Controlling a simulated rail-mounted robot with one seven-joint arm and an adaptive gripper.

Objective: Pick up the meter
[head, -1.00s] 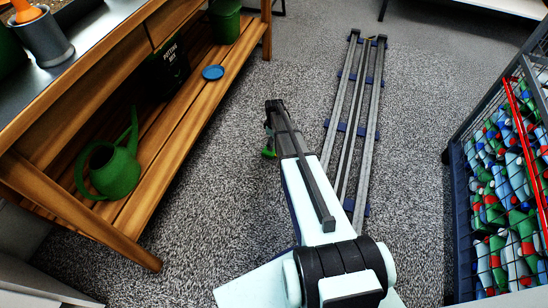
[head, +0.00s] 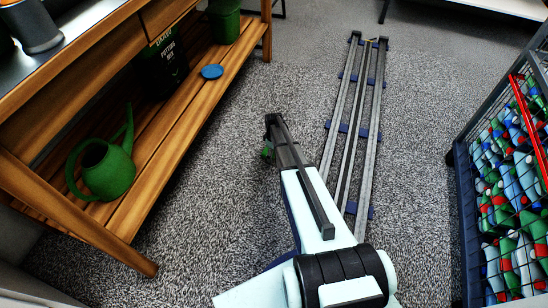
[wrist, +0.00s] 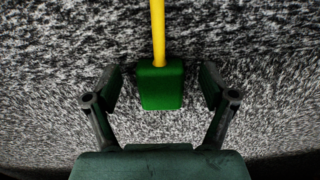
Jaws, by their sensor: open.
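The meter, a green block with a yellow rod, shows in the wrist view (wrist: 161,88). The rod runs up out of the top of the picture. My gripper (wrist: 161,84) is open, with one finger on each side of the green block and a visible gap on both sides. In the head view my gripper (head: 272,135) is low over the grey speckled floor, between the wooden bench and the rails. A small green part of the meter (head: 267,153) shows at its left side; the rest is hidden behind the gripper.
A wooden bench (head: 185,110) stands at left, with a green watering can (head: 108,170), a blue dish (head: 212,72) and a dark potting mix bag (head: 165,70) on its lower shelf. Floor rails (head: 352,130) lie right of my arm. A mesh cage (head: 462,215) of colourful items stands far right.

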